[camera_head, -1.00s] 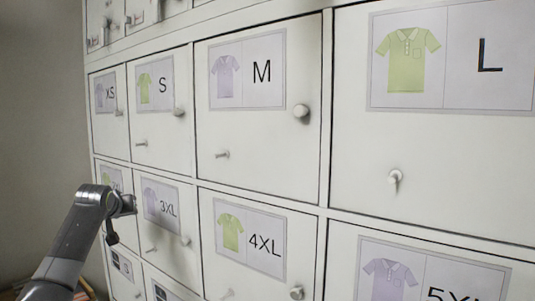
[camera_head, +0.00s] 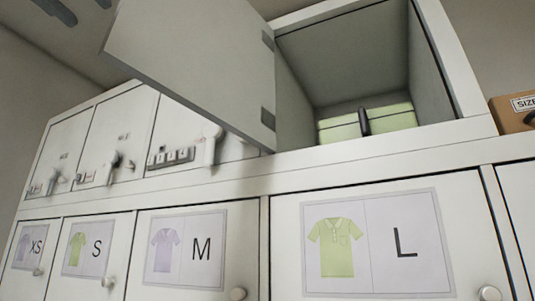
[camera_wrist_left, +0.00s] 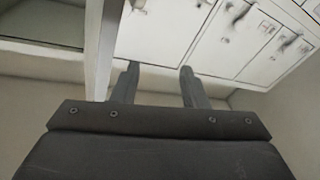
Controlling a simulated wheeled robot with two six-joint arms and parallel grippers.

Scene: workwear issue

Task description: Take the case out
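The case (camera_head: 393,119) is pale green with a dark upright handle (camera_head: 364,121) on its front. It sits inside an open top-row compartment (camera_head: 345,65), with its front facing out. The compartment's door (camera_head: 195,65) is swung wide open to the left. My left gripper (camera_wrist_left: 160,82) is open and empty in the left wrist view, its two dark fingers well apart. In the head view, its grey fingers (camera_head: 80,8) show only in part at the top left, left of the open door and apart from the case. My right gripper is not in view.
Shut top-row doors with label strips and handles (camera_head: 209,148) stand left of the compartment. Below are shut doors with shirt labels, such as L (camera_head: 370,240) and M (camera_head: 185,247). A brown box (camera_head: 513,113) marked SIZE stands at right.

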